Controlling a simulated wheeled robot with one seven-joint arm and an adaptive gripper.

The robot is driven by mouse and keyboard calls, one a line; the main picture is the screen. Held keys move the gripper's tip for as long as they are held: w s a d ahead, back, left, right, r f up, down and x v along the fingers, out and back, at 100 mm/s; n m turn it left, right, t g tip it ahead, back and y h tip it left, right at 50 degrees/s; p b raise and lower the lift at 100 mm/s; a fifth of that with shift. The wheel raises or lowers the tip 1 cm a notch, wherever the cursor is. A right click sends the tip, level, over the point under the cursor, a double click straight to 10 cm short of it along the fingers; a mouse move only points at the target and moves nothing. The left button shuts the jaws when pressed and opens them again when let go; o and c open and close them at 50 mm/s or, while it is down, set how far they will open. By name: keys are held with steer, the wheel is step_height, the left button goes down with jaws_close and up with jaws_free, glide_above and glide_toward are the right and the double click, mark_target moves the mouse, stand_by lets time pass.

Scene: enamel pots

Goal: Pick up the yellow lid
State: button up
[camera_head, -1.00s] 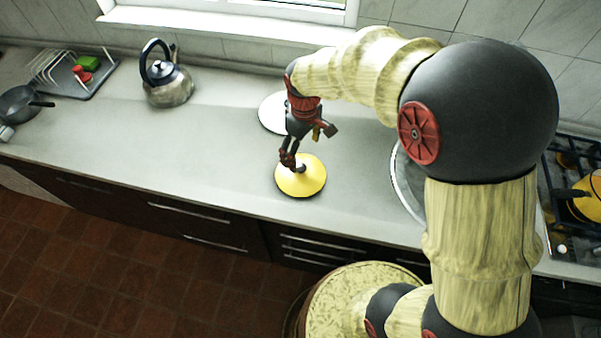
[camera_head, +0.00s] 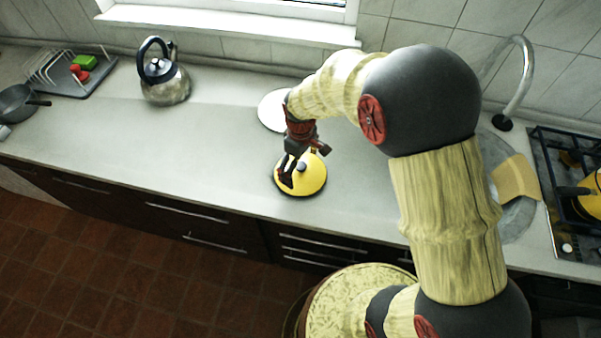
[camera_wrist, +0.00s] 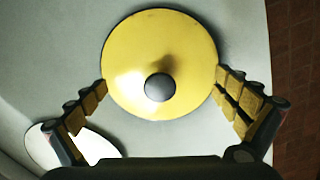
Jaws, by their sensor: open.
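The yellow lid (camera_head: 314,179) lies on the grey counter, round with a dark rim and a dark knob. In the wrist view the yellow lid (camera_wrist: 130,70) is in the upper middle, with its round grey knob (camera_wrist: 160,87) facing the camera. My gripper (camera_head: 292,174) is over the lid in the head view, its fingers pointing down. In the wrist view my gripper (camera_wrist: 160,95) is open, with one padded finger on each side of the lid and the knob between them. Nothing is held. I cannot tell the exact height of the fingertips above the lid.
A white disc (camera_head: 270,111) lies behind my gripper. A kettle (camera_head: 165,82) and a dish rack (camera_head: 62,70) stand to the left. A sink (camera_head: 520,215) with a tap and a gas stove (camera_head: 560,190) are at the right. The counter left of the lid is clear.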

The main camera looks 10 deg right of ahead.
steer(key=shift+c, duration=0.4)
steer(key=c, duration=1.1)
